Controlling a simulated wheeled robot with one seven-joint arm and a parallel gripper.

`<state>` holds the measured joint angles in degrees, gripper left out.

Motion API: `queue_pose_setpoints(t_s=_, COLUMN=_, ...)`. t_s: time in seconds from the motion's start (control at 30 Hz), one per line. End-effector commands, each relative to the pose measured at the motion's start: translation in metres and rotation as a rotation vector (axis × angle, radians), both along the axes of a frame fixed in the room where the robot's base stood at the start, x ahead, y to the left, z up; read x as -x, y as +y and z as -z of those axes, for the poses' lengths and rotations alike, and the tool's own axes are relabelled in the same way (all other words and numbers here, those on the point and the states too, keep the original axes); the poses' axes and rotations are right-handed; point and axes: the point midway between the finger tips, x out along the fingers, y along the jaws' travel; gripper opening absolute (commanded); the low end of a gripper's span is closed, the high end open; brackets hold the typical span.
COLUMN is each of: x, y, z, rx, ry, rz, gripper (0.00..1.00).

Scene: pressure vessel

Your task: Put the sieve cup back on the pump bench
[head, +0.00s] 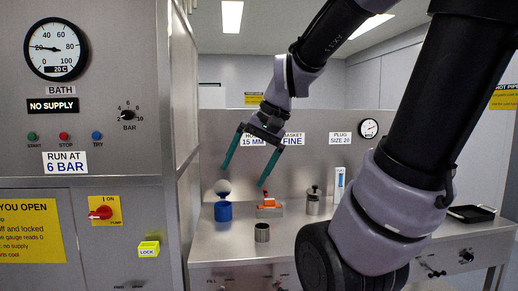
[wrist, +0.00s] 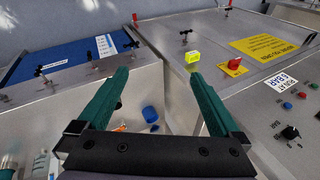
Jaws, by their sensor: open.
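My gripper (head: 243,177) is open with nothing between its green fingers, above the steel bench (head: 222,250); its fingers also show in the wrist view (wrist: 160,76). A small grey metal cup (head: 262,233) with a dark open top stands upright near the bench front, below and apart from my gripper. It may be the sieve cup; I cannot tell for sure. A blue cup (head: 223,211) stands further back, below the left finger, and shows in the wrist view (wrist: 150,113). A round dark-and-pale part (head: 222,187) shows just above it.
An orange-topped device (head: 269,203) and a lidded metal pot (head: 313,204) stand at the back of the bench. The steel control cabinet (head: 110,140) rises at the left. A black tray (head: 471,213) lies at the right. Bare bench lies around the grey cup.

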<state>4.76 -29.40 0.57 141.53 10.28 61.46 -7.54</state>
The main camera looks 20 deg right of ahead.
Motion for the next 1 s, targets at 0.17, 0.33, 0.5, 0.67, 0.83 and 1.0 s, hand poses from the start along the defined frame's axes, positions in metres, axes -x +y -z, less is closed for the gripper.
queue_pose_setpoints(t_s=0.17, x=0.013, y=-0.017, z=-0.033, rx=0.150, ry=-0.215, rz=-0.021, gripper=1.00)
queue_pose_setpoints(t_s=0.33, x=0.018, y=-0.024, z=-0.046, rx=0.200, ry=-0.296, rz=-0.022, gripper=1.00)
queue_pose_setpoints(t_s=0.5, x=0.018, y=-0.024, z=-0.046, rx=0.204, ry=-0.301, rz=-0.021, gripper=1.00)
queue_pose_setpoints(t_s=0.67, x=0.018, y=-0.024, z=-0.046, rx=0.204, ry=-0.300, rz=-0.020, gripper=1.00)
queue_pose_setpoints(t_s=0.83, x=0.018, y=-0.024, z=-0.046, rx=0.203, ry=-0.299, rz=-0.021, gripper=1.00)
queue_pose_setpoints(t_s=1.0, x=0.018, y=-0.024, z=-0.046, rx=0.202, ry=-0.300, rz=-0.021, gripper=1.00)
